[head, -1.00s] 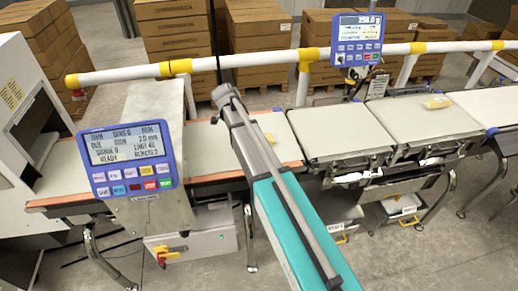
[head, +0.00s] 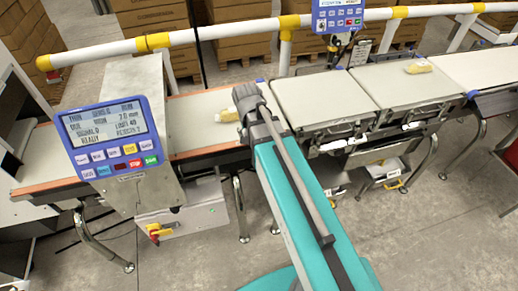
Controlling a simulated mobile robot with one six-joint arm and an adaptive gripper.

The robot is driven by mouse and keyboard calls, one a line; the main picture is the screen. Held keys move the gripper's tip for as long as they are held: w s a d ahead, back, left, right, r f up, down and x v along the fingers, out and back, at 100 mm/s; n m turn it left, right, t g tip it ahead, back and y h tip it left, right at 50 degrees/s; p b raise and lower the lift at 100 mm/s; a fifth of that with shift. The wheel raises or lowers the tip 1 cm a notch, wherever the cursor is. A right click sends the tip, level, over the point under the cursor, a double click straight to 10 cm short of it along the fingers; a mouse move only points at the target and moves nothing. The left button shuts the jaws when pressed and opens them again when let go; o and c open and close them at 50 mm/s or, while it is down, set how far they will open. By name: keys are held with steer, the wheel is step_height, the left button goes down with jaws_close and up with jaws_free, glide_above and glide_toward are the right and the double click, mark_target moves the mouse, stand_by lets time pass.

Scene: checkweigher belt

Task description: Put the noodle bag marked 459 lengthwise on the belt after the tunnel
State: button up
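A small pale-yellow bag (head: 229,114) lies on the white belt (head: 185,112) just right of the metal tunnel (head: 128,88) that carries a blue control panel. Any number on the bag is too small to read. My gripper (head: 247,95), dark grey at the end of my teal arm, shows just right of this bag in the head view. Its fingers are hidden, so I cannot tell whether they are open or touch the bag. A second yellowish bag (head: 418,66) lies on the right weighing belt (head: 410,88), its mark also unreadable.
A white rail with yellow joints (head: 215,32) runs behind the belts, with a blue weight display (head: 338,16) above it. Stacked cartons (head: 240,52) stand behind. The left weighing belt (head: 315,98) and the far-right belt (head: 480,68) look clear.

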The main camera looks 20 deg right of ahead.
steer(key=s+n+y, duration=0.1)
steer(key=s+n, duration=0.3)
steer(key=s, duration=0.2)
steer(key=shift+s+d, duration=0.15)
steer(key=shift+s, duration=0.05)
steer(key=c, duration=0.5)
steer(key=shift+d, duration=0.1)
steer(key=shift+c, duration=0.5)
